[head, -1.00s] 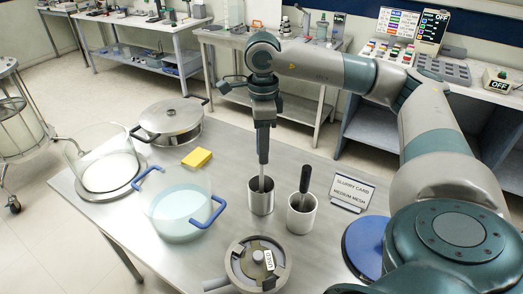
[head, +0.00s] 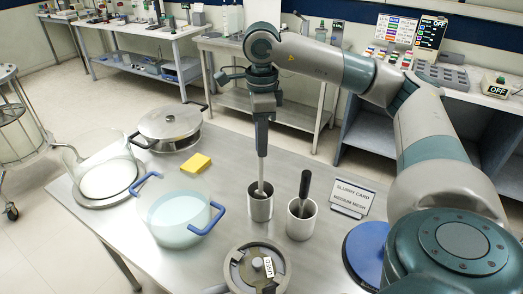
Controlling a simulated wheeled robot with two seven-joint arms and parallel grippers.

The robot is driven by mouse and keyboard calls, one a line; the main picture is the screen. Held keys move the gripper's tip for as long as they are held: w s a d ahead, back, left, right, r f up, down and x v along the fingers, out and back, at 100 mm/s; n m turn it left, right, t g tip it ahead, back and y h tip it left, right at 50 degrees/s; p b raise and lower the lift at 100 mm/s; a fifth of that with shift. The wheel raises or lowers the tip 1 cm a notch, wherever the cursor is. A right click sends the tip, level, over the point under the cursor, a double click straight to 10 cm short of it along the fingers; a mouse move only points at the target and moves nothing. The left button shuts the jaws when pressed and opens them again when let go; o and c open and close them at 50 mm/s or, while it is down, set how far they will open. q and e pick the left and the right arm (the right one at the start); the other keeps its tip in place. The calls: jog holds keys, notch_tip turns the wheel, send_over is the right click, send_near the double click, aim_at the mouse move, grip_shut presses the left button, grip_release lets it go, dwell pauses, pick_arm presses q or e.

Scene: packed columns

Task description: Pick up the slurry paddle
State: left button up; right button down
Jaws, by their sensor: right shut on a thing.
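My right gripper (head: 262,140) points straight down over the table and is shut on the slurry paddle (head: 261,174). Its fingers hide the paddle's top. The paddle's pale grey shaft stands near upright, with its lower end hidden inside a metal cup (head: 260,208). A second metal cup (head: 301,223) to the right holds a similar tool with a black handle (head: 305,185), leaning slightly and untouched. My left gripper does not show.
A glass pot with blue handles (head: 176,214) and a yellow sponge (head: 196,163) stand left of the cups. A round grey device (head: 256,270) is in front. A sign card (head: 352,198) and a blue disc (head: 368,250) are to the right. A lidded pan (head: 169,125) sits behind.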

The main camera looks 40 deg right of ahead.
notch_tip(320, 180, up, 4)
jog(key=shift+r+b, duration=0.15)
jog(key=shift+b, duration=0.45)
notch_tip(320, 180, up, 11)
jog(key=shift+f+p, duration=0.1)
jog(key=shift+p, duration=1.15)
